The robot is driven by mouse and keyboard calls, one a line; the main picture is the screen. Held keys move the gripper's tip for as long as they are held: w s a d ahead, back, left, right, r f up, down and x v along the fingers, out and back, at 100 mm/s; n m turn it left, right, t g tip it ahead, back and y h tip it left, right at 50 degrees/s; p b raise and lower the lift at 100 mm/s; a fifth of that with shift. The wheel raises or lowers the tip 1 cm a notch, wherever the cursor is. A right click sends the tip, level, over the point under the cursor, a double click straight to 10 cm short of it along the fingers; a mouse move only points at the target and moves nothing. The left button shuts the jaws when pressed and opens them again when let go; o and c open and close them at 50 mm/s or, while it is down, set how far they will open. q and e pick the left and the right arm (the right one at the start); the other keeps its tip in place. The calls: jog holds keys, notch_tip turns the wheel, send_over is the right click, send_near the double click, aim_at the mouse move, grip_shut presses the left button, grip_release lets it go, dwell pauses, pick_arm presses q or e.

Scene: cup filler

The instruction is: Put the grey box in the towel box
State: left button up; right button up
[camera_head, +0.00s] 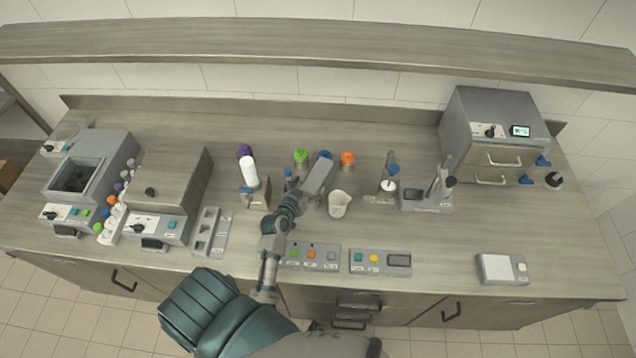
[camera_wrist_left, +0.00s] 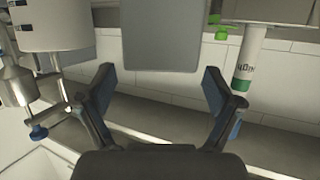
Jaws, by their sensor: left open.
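My left gripper (camera_head: 303,188) reaches over the middle of the counter from the lower left, with its blue-tipped fingers open. In the left wrist view its fingers (camera_wrist_left: 159,82) are spread wide with nothing gripped between the tips. A flat grey box (camera_head: 319,177) lies right at the fingers in the head view. In the left wrist view a grey panel, seemingly the same grey box (camera_wrist_left: 164,36), stands beyond and between the fingertips; I cannot tell whether they touch it. I cannot tell which container is the towel box. My right gripper is not in view.
A white cup (camera_head: 339,204) stands close right of the gripper. Bottles with green (camera_head: 301,158) and orange (camera_head: 347,160) caps stand behind, and a white bottle (camera_head: 249,172) stands left. Button panels (camera_head: 380,262) line the front. A shelf (camera_head: 330,54) spans the back.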

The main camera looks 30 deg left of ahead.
aim_at(315, 179)
pick_arm(q)
jog(key=p+x, duration=0.1)
jog(key=x, duration=0.4)
jog(key=shift+w+f, duration=0.2)
jog(key=shift+w, duration=0.1)
jog(key=shift+s, duration=0.1)
grip_shut()
